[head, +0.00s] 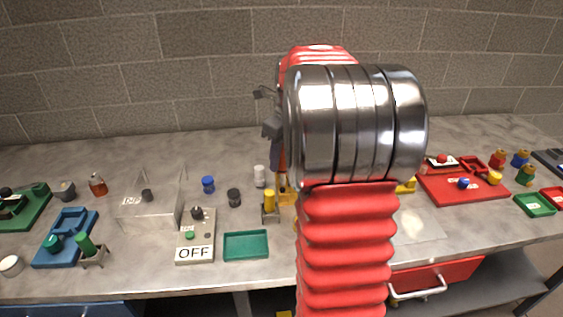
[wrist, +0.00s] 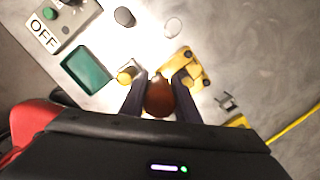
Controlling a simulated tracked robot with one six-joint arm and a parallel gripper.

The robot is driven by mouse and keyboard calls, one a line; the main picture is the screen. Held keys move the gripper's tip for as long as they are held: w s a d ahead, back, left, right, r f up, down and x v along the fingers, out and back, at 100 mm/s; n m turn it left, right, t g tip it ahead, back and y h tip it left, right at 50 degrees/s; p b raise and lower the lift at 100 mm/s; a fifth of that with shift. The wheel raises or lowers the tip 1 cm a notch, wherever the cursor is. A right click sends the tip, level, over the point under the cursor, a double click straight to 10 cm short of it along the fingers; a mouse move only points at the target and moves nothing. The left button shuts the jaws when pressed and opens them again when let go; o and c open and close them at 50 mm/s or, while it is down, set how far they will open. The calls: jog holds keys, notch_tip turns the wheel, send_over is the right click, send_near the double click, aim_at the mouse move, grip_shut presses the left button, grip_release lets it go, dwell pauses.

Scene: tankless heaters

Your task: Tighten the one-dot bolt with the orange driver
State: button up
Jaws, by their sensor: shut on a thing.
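My gripper (wrist: 160,82) is shut on an orange-brown rounded object, which appears to be the orange driver (wrist: 159,99), in the wrist view. The driver's tip is hidden beneath its handle. A yellow block (wrist: 190,66) with dark round spots lies just ahead and right of the driver, close to the right finger. I cannot make out any dots or which bolt has one. In the head view my arm hides most of the gripper and driver.
A yellow cylinder (head: 269,200) stands in a grey holder left of the block. A green tray (head: 246,246), an OFF switch box (head: 195,237) and a clear box (head: 149,205) are further left. A red tray (head: 461,188) is at right. Small dark, blue and white knobs stand behind.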

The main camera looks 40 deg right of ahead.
jog(key=shift+r, duration=2.6)
